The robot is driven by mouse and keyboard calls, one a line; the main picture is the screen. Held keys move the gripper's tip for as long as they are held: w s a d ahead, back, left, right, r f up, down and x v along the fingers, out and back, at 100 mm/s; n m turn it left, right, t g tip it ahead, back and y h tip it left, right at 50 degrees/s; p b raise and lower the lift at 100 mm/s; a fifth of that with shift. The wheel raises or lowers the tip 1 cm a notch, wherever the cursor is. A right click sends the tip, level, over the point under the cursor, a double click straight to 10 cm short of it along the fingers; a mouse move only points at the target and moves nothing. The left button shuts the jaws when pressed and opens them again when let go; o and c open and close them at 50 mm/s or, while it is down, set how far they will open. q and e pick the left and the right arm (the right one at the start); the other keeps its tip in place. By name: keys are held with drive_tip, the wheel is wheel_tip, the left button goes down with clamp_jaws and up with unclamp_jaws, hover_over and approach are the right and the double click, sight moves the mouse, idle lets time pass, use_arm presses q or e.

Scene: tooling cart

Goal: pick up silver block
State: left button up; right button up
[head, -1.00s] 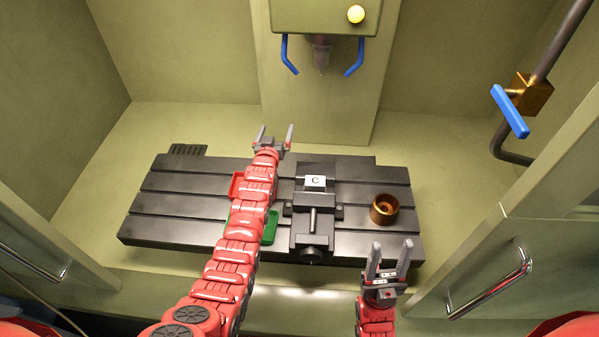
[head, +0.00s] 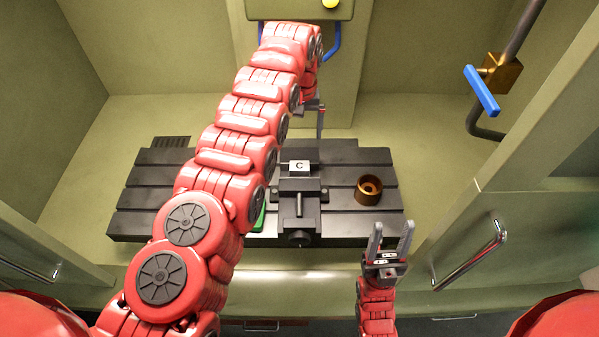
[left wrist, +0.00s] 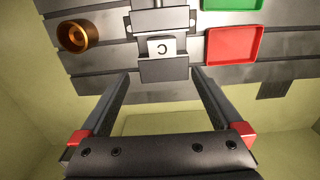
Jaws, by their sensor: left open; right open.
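The silver block (head: 299,166), with a white face marked C, sits in the dark vise (head: 299,186) at the middle of the slotted table. In the left wrist view the block (left wrist: 159,47) shows upside down between the vise jaws (left wrist: 163,70). My left gripper (head: 314,118) is open and empty above and behind the vise, pointing down; my arm partly hides it. In the left wrist view the fingers (left wrist: 162,76) are spread either side of the vise, apart from the block. My right gripper (head: 391,232) is open and empty at the front right.
A bronze cup (head: 369,189) stands on the slotted table (head: 140,199) right of the vise. A red tray (left wrist: 233,45) and a green tray (left wrist: 232,3) lie on the other side. The machine head with blue handles (head: 334,42) hangs behind.

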sight(300, 166)
use_arm(q)
wheel_tip(300, 166, down, 11)
drive_tip(key=b, duration=0.9)
drive_tip(key=shift+f+b, duration=0.15)
drive_tip(key=shift+b, duration=0.2)
drive_tip(key=shift+f+b, duration=0.45)
drive_tip(key=shift+b, duration=0.1)
drive_tip(key=shift+s+a+f+p, duration=0.1)
drive_tip(key=shift+a+f+p, duration=0.2)
drive_tip(key=shift+p, duration=0.45)
wheel_tip(300, 166, down, 3)
drive_tip(key=shift+r+b, duration=0.2)
drive_tip(key=shift+b, duration=0.25)
drive_tip(key=shift+r, duration=0.1)
drive_tip(key=c, duration=1.5)
drive_tip(key=shift+c, duration=0.2)
